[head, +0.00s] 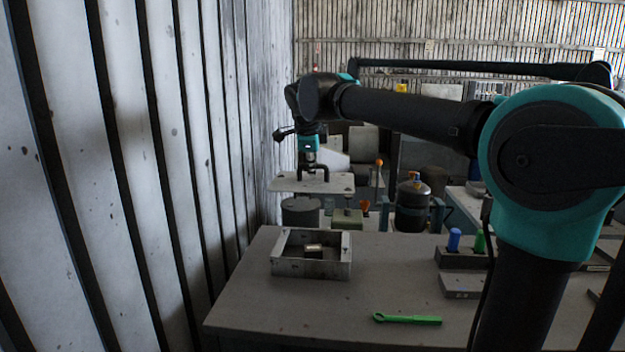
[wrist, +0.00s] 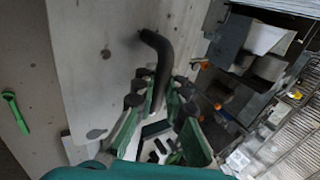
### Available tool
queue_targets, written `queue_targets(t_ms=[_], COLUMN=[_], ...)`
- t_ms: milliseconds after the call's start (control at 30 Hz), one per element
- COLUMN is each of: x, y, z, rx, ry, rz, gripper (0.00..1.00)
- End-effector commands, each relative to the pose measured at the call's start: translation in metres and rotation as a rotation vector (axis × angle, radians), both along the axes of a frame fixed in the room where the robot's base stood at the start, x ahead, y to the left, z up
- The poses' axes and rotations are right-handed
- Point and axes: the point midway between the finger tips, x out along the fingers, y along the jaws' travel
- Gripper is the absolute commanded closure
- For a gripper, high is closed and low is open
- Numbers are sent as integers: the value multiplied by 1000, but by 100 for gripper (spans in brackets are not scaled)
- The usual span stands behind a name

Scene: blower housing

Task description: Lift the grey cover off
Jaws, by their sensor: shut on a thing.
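The grey cover (head: 290,184) is a flat plate with a dark bent handle (wrist: 160,60) on top. My gripper (head: 312,163) is shut on this handle and holds the cover roughly level in the air. In the wrist view the cover (wrist: 90,60) fills much of the left and middle, with my gripper's green-padded fingers (wrist: 163,98) around the handle. The grey housing (head: 310,269) stands open on the table, apart from the cover. A small light-topped block (head: 313,248) shows inside it. The cover appears above and behind the housing.
A green wrench (head: 407,319) lies on the table (head: 250,310) at the front. A block with a blue handle (head: 454,240) and a green handle (head: 479,242) stands at right. A ribbed wall (head: 150,150) runs close along the left. The table's front left is clear.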

Motion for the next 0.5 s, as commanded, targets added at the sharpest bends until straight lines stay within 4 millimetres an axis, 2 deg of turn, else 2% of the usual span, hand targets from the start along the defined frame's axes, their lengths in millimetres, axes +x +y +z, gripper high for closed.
queue_targets(t_ms=[500], x=[0], y=[0], z=[39], rx=[0], ry=[0], rz=[0], gripper=[100])
